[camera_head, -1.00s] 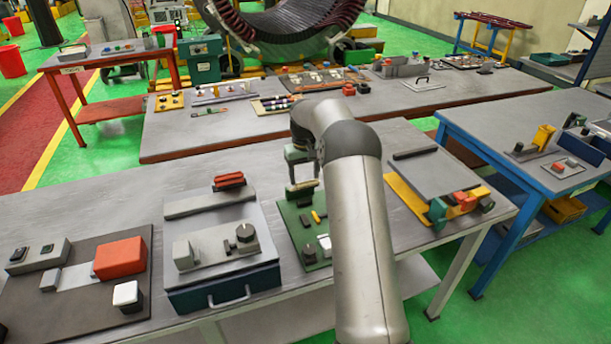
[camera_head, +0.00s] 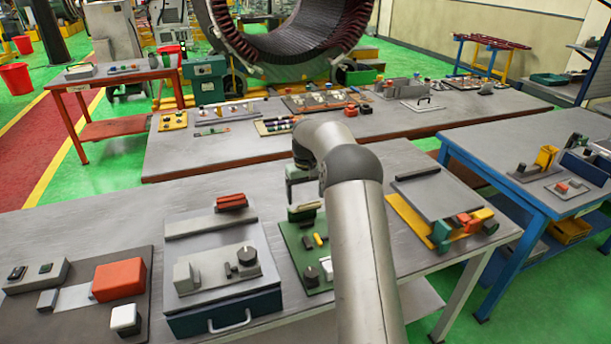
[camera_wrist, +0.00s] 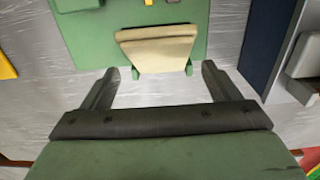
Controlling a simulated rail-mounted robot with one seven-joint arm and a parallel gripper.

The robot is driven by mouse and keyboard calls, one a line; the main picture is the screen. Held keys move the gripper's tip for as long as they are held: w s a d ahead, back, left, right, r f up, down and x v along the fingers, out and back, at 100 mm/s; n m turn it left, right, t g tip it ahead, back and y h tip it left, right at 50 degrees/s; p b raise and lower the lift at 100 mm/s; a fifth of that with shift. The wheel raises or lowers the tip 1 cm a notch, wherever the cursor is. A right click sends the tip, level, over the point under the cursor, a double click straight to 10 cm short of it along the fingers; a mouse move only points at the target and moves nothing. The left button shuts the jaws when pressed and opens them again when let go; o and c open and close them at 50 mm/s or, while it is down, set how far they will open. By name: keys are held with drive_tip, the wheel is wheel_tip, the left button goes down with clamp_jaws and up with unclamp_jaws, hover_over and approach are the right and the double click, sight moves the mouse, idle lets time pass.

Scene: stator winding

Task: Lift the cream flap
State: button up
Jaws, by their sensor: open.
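The cream flap (camera_wrist: 157,48) shows in the wrist view as a pale, slightly tapered plate with small green pieces at its near corners. It is on a green board (camera_wrist: 115,35). My gripper (camera_wrist: 162,72) is open and empty. Its two dark fingers are spread wide, with their tips near the flap's near edge, one to the left and one to the right. I cannot tell the height between fingers and flap. In the head view my gripper (camera_head: 301,187) is at the far end of the green board (camera_head: 298,241), partly hidden by my arm.
Left of the green board in the head view is a teal box (camera_head: 224,304) with a grey top carrying a black knob. A yellow base with a grey plate (camera_head: 432,192) lies to the right. Bare grey tabletop (camera_head: 120,222) is free at the back left.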

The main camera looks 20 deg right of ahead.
wheel_tip(320, 180, up, 17)
drive_tip(key=shift+b, duration=0.3)
drive_tip(key=shift+s, duration=0.1)
drive_tip(key=s+a+r, duration=0.2)
drive_tip(key=s+a, duration=1.2)
drive_tip(key=s, duration=0.4)
drive_tip(key=s+a+f, duration=0.1)
drive_tip(key=s+f, duration=0.2)
drive_tip(key=s, duration=0.5)
drive_tip(key=s+a+f, duration=0.2)
drive_tip(key=s+f, duration=0.2)
drive_tip(key=s, duration=0.4)
drive_tip(key=s+a+f+t, duration=0.1)
drive_tip(key=s+f, duration=0.2)
drive_tip(key=s, duration=0.4)
drive_tip(key=shift+s+a+f+n, duration=0.25)
drive_tip(key=shift+s+f+n, duration=0.15)
